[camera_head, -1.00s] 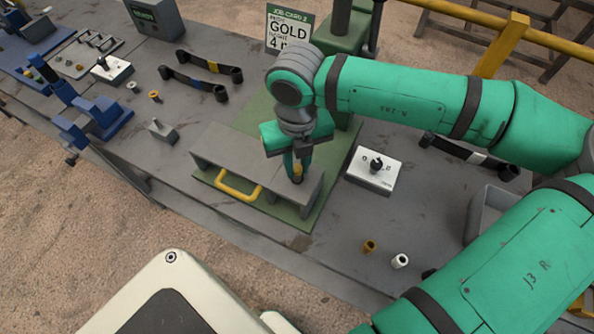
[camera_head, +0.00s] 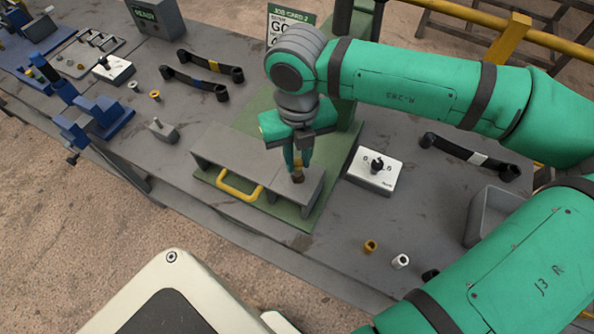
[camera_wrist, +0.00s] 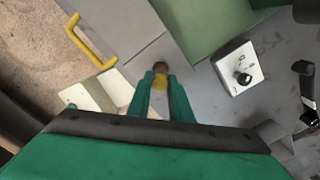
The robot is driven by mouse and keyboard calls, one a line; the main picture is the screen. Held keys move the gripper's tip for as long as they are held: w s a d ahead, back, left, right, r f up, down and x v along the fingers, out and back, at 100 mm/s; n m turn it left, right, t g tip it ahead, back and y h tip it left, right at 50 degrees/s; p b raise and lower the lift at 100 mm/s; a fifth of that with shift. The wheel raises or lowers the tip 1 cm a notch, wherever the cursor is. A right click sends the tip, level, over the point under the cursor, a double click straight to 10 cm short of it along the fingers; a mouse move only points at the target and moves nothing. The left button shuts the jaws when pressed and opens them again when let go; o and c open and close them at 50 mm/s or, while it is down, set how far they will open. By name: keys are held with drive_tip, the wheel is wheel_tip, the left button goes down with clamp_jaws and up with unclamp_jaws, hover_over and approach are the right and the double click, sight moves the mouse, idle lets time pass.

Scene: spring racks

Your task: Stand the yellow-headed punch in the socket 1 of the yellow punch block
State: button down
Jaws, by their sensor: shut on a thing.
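My gripper (camera_head: 297,163) is shut on a small piece with a yellow band and a dark brown end, which looks like the yellow-headed punch (camera_head: 298,179). The piece also shows between the fingertips in the wrist view (camera_wrist: 160,70). Its dark end points down over the right part of a grey bridge-shaped plate (camera_head: 220,150) with a yellow handle. I cannot tell whether it touches the plate. A white block (camera_head: 362,179) with a black knob stands to the right and shows in the wrist view (camera_wrist: 232,55). I cannot make out which thing is the yellow punch block.
The grey plate stands on a green board (camera_head: 315,205). A yellow bushing (camera_head: 370,246) and a white one (camera_head: 400,261) stand at the front right, near a grey bin (camera_head: 492,215). Blue fixtures (camera_head: 100,115) and another white block (camera_head: 114,70) are at the left.

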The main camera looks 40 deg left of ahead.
sight(298, 161)
drive_tip(key=shift+r, duration=1.65)
